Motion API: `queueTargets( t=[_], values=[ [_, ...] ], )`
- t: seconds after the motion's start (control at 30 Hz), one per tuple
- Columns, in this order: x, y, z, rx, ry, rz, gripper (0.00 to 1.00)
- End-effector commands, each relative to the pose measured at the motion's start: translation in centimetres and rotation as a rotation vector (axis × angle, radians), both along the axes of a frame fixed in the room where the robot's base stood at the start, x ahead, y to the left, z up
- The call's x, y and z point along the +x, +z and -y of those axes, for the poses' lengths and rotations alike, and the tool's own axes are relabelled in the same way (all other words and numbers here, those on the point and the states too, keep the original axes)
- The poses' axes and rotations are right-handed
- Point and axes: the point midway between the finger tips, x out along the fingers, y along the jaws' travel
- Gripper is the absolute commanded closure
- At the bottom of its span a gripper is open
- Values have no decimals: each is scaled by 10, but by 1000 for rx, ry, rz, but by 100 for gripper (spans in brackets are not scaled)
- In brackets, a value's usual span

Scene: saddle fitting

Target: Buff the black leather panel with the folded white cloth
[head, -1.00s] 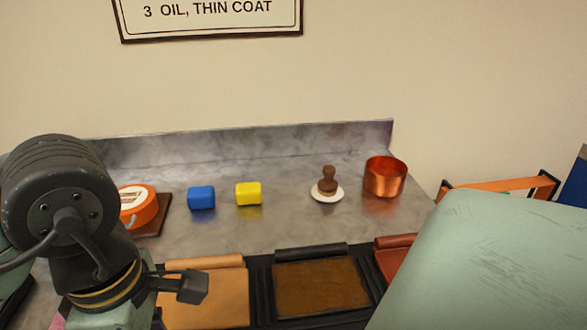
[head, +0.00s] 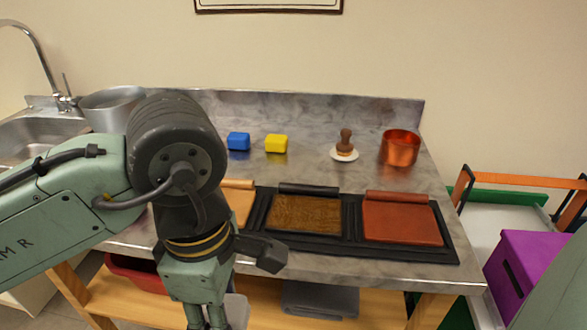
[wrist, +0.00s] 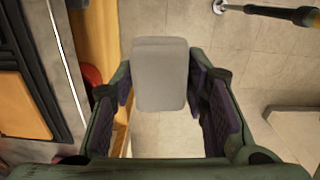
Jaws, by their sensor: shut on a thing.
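The folded white cloth (wrist: 160,75), a pale rounded block, is between the finger pads of my gripper (wrist: 161,92) in the wrist view. My gripper is shut on it, over the floor in front of the bench. In the head view my gripper (head: 208,322) hangs at the bottom edge, below and left of the panels, its tips cut off. The middle panel (head: 305,215) has a black rolled top edge and a streaky brown face; it appears to be the black leather one. It lies in a black tray (head: 352,240), apart from my gripper.
A tan panel (head: 238,203) lies left of it, partly behind my arm, and a red-brown panel (head: 402,222) right. Behind stand blue (head: 238,141) and yellow (head: 276,143) blocks, a brown-handled tool (head: 345,143) and a copper pot (head: 399,148). A wooden shelf (head: 262,290) runs below.

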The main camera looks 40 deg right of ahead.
Motion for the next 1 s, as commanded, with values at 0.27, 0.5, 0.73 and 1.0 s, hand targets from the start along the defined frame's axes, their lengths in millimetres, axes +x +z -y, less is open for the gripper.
queueTargets(
  t=[0.27,0.5,0.73,1.0],
  values=[
    [13,-24,-6,-1,-42,-5,81],
    [48,-83,-19,-5,-159,-8,81],
    [103,-179,-40,-9,-343,-14,81],
    [182,-308,-70,-6,-602,-10,81]
  ],
)
